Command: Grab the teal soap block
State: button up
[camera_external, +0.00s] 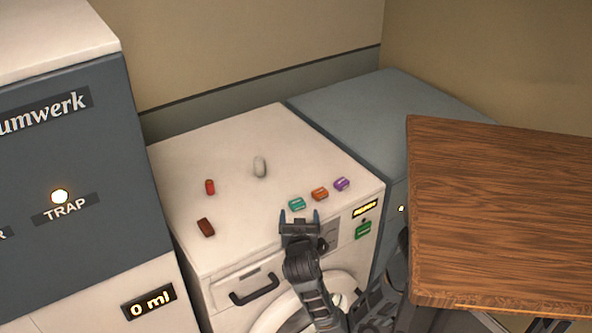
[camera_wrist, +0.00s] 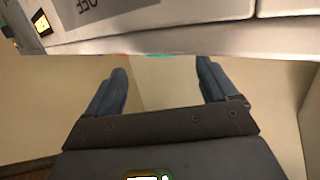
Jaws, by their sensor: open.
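The teal soap block (camera_external: 297,204) lies on the white top of the washing machine (camera_external: 262,235), near its front edge. My gripper (camera_external: 299,214) is open and empty at that front edge, its fingers pointing toward the block. The block appears just beyond the fingertips in the external view. In the wrist view my gripper (camera_wrist: 162,66) shows two spread blue-grey fingers with nothing between them. A thin teal sliver (camera_wrist: 160,56) shows at the machine's edge between them, probably the block; the rest of it is hidden.
Orange (camera_external: 320,194) and purple (camera_external: 341,184) blocks lie to the right of the teal one. A red cylinder (camera_external: 210,187), a dark red block (camera_external: 206,227) and a whitish upright object (camera_external: 260,167) stand farther left. A wooden tabletop (camera_external: 500,220) is at right.

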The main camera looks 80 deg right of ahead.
aim_at(297, 204)
jog(key=shift+w+p+x, duration=0.15)
jog(key=shift+p+x, duration=0.25)
jog(key=shift+x, duration=1.1)
jog(key=shift+w+p+x, duration=0.2)
jog(key=shift+p+x, duration=0.2)
jog(key=shift+x, duration=1.15)
jog(key=shift+r, duration=0.15)
jog(key=c, duration=1.1)
